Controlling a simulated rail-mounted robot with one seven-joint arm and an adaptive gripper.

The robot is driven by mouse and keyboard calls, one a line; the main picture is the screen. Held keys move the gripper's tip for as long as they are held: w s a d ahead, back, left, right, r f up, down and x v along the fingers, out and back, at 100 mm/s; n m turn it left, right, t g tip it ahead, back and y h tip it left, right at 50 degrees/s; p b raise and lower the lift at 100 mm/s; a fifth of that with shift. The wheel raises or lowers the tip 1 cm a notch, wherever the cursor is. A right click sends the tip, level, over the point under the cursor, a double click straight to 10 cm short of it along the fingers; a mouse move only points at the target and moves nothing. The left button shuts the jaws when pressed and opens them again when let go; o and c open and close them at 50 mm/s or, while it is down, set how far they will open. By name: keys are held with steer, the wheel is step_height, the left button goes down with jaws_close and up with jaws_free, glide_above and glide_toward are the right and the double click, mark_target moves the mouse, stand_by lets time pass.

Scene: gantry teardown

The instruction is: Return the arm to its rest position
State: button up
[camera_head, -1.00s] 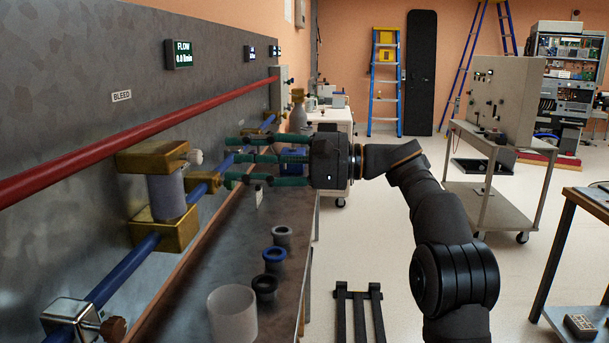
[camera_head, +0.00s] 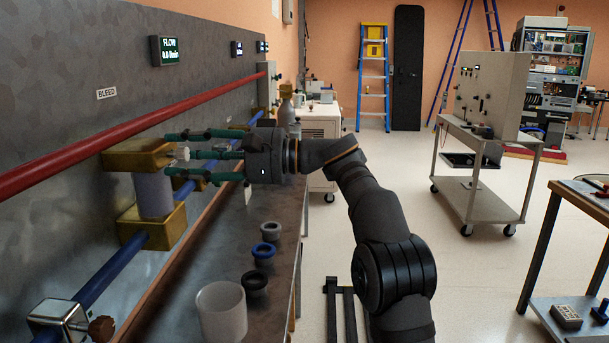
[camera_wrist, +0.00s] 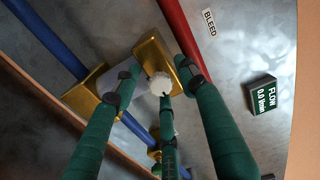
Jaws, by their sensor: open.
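My gripper (camera_head: 190,155) has green fingers with black bands. It is stretched toward the wall panel, its fingertips close to the brass-ended filter unit with a grey cylinder (camera_head: 153,195). In the wrist view my fingers (camera_wrist: 150,100) are spread apart around a small white knob (camera_wrist: 160,84) on the upper brass block (camera_wrist: 150,58). The knob also shows between the fingertips in the head view (camera_head: 183,153). I cannot tell whether any finger touches it. The gripper is open, with nothing seen held in it.
A red pipe (camera_head: 100,150) and a blue pipe (camera_head: 100,280) run along the panel. The bench below holds a white cup (camera_head: 221,311) and several small rings, including a blue-rimmed one (camera_head: 264,254). A cart (camera_head: 475,195) stands right. Floor (camera_head: 460,290) between is open.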

steer(key=d, duration=1.1)
steer(key=a, duration=1.1)
steer(key=shift+a+r+m+p, duration=0.1)
steer(key=shift+r+m+p, duration=0.15)
steer(key=shift+m+p, duration=0.35)
steer(key=m+p, duration=0.2)
steer(key=m, duration=0.1)
steer(key=shift+r+p, duration=0.2)
steer(key=shift+p, duration=0.2)
steer(key=m+p, duration=0.2)
steer(key=m, duration=0.1)
steer(key=shift+p, duration=0.4)
steer(key=m+p, duration=0.2)
steer(key=shift+m+p, duration=0.3)
steer(key=shift+p, duration=0.1)
steer(key=m+p, duration=0.5)
steer(key=p, duration=0.2)
steer(key=m+p, duration=0.3)
steer(key=shift+f+p, duration=0.2)
steer(key=shift+p, duration=0.1)
steer(key=shift+d+f, duration=0.25)
steer(key=shift+d, duration=0.05)
steer(key=shift+d+b, duration=0.35)
